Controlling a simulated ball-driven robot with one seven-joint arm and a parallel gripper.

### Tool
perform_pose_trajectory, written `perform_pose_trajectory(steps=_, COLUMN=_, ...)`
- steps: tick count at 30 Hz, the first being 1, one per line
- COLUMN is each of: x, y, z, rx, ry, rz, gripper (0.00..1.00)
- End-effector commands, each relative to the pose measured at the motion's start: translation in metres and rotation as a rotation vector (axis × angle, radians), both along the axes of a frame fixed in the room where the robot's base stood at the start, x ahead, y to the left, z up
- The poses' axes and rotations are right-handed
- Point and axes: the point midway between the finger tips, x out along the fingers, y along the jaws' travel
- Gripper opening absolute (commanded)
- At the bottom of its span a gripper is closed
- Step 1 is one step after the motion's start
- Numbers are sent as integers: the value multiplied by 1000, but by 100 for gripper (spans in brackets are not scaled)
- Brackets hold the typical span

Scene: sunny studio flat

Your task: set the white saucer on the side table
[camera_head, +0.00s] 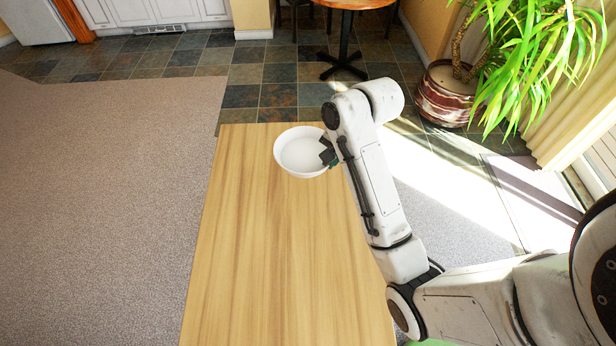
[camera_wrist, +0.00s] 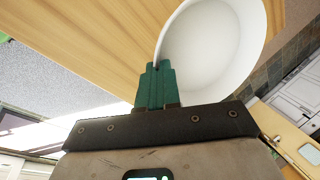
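The white saucer (camera_head: 300,152) looks deep, like a shallow bowl, and is empty. It is at the far end of a long light-wood table (camera_head: 275,250), over its top. My gripper (camera_head: 328,155) is at the saucer's right rim. In the wrist view, the green fingers (camera_wrist: 155,68) are closed together on the near rim of the saucer (camera_wrist: 205,50). I cannot tell whether its base touches the wood. The underside of the saucer is hidden.
The rest of the wooden tabletop is bare. A round brown table (camera_head: 352,3) on a dark pedestal stands beyond on the slate tiles. A potted plant (camera_head: 450,95) stands at the upper right. Open carpet (camera_head: 100,200) lies on the left.

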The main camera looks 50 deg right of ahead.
Motion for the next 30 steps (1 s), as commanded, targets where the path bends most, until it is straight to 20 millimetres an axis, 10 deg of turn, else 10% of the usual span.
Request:
perform_pose_trajectory(steps=11, x=49, y=3, z=-51, rx=0, ry=1, rz=1, gripper=0)
perform_pose_trajectory(steps=30, x=57, y=4, z=-92, rx=-1, ry=0, rz=1, gripper=0)
